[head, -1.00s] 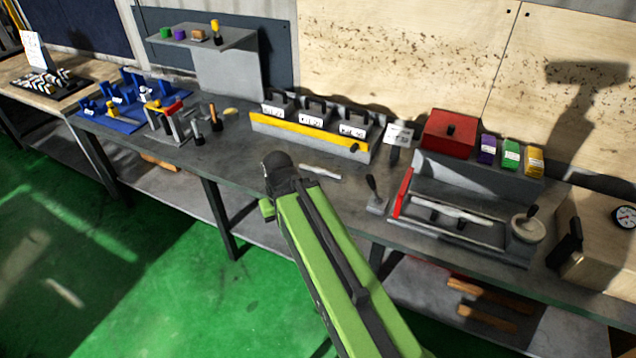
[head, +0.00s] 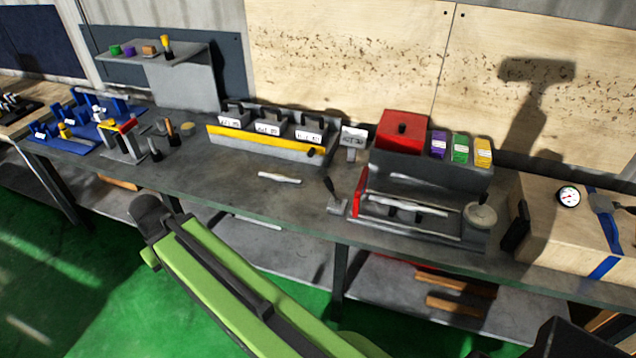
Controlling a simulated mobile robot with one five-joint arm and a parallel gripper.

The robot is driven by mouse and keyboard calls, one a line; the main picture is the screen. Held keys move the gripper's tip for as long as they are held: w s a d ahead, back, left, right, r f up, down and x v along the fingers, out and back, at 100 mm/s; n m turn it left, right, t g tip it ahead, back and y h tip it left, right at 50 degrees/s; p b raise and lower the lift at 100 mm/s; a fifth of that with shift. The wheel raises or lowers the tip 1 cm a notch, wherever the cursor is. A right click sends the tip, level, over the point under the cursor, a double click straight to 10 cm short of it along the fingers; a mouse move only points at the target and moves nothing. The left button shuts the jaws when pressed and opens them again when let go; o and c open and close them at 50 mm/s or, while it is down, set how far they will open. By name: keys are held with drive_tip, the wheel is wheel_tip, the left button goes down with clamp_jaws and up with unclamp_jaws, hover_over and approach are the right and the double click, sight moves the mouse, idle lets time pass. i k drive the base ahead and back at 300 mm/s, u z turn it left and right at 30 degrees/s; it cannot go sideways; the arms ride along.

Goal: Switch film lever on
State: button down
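No lever in the head view can be surely told as the film lever. A black-handled lever (head: 330,188) leans up and left from a small grey base on the bench, left of the red-ended grey fixture (head: 357,190). A short black handle (head: 313,151) sticks out at the right end of the yellow-fronted rack. My green arm crosses the lower part of the view, in front of the bench edge. Its dark joint is left of these levers and apart from them. My gripper's fingers do not show, and I cannot see it touching anything.
The grey bench (head: 225,180) has bare room in front of the yellow-fronted rack (head: 260,143), apart from a pale bar (head: 279,178). A red box (head: 401,130) and a wooden box with a gauge (head: 550,215) stand right. Blue fixtures (head: 75,125) stand left.

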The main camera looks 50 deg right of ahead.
sight(327, 180)
drive_tip(key=z, duration=0.1)
drive_tip(key=i, duration=1.15)
drive_tip(key=z, duration=0.85)
